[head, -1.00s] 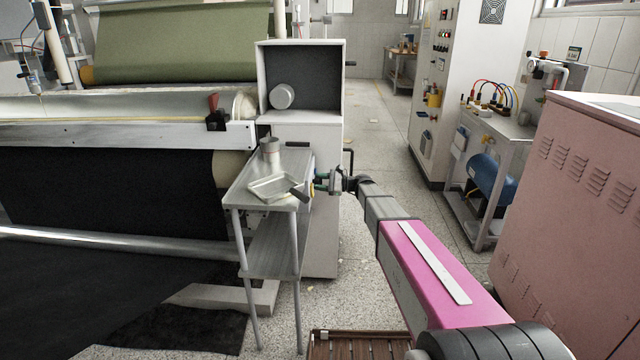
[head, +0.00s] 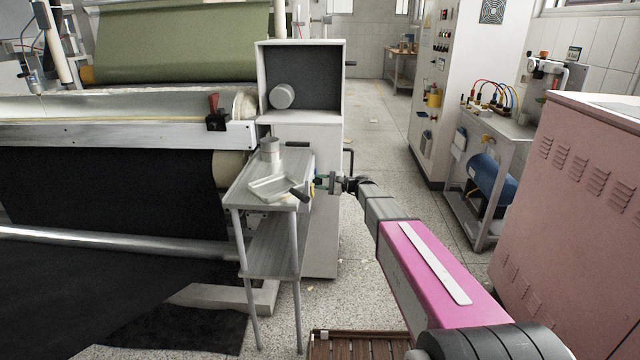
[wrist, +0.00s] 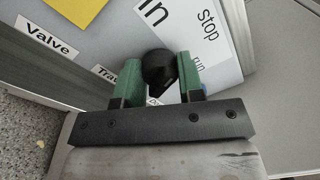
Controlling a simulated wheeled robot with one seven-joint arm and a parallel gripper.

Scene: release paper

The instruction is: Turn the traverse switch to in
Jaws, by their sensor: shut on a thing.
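In the wrist view a round black switch knob (wrist: 160,68) stands on the light panel (wrist: 113,41). A partly covered label starting "Trav" (wrist: 104,73) is beside it. My gripper (wrist: 161,80) has its two green finger pads on either side of the knob and is shut on it. The word "in" (wrist: 153,12) is above the knob; "stop" (wrist: 208,24) and "run" (wrist: 198,63) are to its right. The knob's exact pointing is hard to tell. In the head view my gripper (head: 327,183) is at the side of the white cabinet (head: 322,235), and the knob is too small to make out.
A grey stand (head: 270,255) with a shallow tray (head: 262,190) and a can (head: 270,150) is left of my gripper. A "Valve" label (wrist: 48,38) and a yellow patch (wrist: 78,10) are on the same panel. A pink cabinet (head: 590,200) stands at right; the aisle floor (head: 380,130) behind is clear.

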